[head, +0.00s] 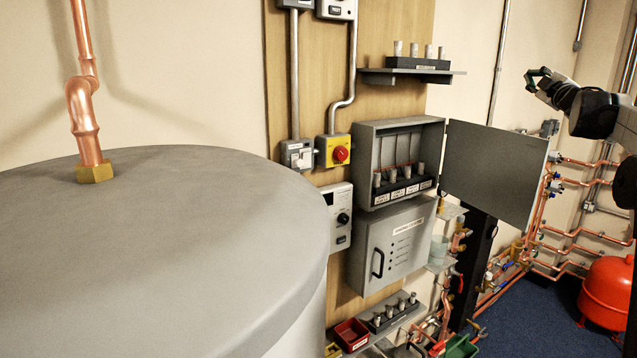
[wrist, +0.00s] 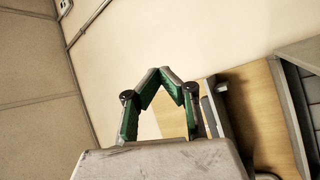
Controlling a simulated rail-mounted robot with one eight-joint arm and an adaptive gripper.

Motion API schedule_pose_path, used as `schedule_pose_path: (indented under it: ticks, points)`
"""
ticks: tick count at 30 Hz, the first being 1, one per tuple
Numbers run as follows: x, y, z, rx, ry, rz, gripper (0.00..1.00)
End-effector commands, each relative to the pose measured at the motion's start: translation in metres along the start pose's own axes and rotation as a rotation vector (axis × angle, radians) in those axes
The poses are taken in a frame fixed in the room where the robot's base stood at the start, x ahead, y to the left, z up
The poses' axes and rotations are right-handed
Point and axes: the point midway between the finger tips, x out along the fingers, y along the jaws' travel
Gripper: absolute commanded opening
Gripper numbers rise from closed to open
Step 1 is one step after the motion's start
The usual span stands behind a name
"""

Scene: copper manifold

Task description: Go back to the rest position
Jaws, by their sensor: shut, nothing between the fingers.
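My gripper (head: 533,77) is at the upper right of the head view, raised in the air in front of the wall. The wrist view faces the bare upper wall and part of the ceiling.
A grey cabinet (head: 369,168) stands open on the wooden board, its door (head: 492,172) swung out to the right. A shelf (head: 412,73) with several grey cylinders is above. A large grey tank (head: 180,235) fills the left. Copper pipes (head: 556,245) and a red vessel (head: 606,291) are at right.

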Motion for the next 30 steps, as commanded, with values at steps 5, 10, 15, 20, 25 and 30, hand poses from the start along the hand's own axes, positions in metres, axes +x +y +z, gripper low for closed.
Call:
schedule_pose_path:
  ticks: [5, 10, 15, 20, 25, 30]
  points:
    - [-0.022, 0.0, -0.041, 0.109, -0.107, 0.023, 0.0]
    - [-0.053, -0.01, -0.077, 0.217, -0.21, 0.026, 0.0]
    - [-0.095, -0.029, -0.109, 0.326, -0.313, 0.008, 0.0]
    - [-0.144, -0.057, -0.137, 0.428, -0.41, -0.027, 0.0]
    - [-0.204, -0.093, -0.163, 0.534, -0.514, -0.082, 0.0]
    - [-0.273, -0.138, -0.187, 0.634, -0.617, -0.157, 0.0]
